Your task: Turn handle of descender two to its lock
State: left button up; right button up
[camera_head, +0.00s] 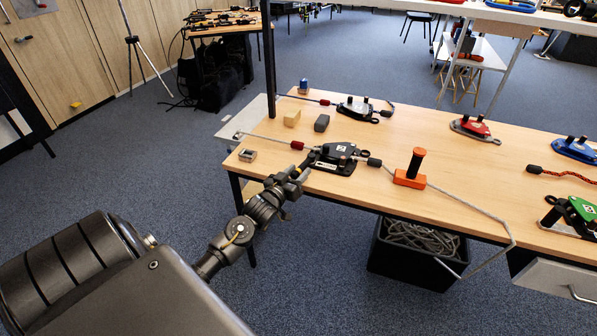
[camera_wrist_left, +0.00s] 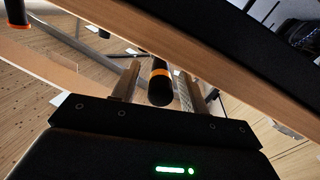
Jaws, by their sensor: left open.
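Descender two (camera_head: 342,149), a black plate with a white "2" mark, lies on the wooden table near its front edge. A light rope runs in and out of it at both sides. My left gripper (camera_head: 307,165) reaches in at its left side. In the left wrist view, a black round handle with an orange band (camera_wrist_left: 159,80) stands between the two open fingers of my left gripper (camera_wrist_left: 157,82). I cannot tell whether either finger touches it. The lock of descender two cannot be made out. My right gripper is not in view.
An orange block with an upright black grip (camera_head: 410,178) stands right of descender two. A wooden block (camera_head: 292,118), a dark block (camera_head: 322,123) and a small metal box (camera_head: 247,155) lie nearby. Another black descender (camera_head: 357,108) lies behind. A black crate of rope (camera_head: 388,262) sits below.

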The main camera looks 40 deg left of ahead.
pick_arm(q)
jog(key=shift+w+a, duration=0.1)
jog(key=shift+w, duration=0.35)
grip_shut()
jog(key=shift+s+a+m+h, duration=0.1)
jog(key=shift+a+m+h, duration=0.25)
jog(key=shift+h, duration=0.3)
jog(key=shift+a+m+h, duration=0.25)
jog(key=shift+m+h, duration=0.2)
jog(key=shift+h, duration=0.2)
grip_release()
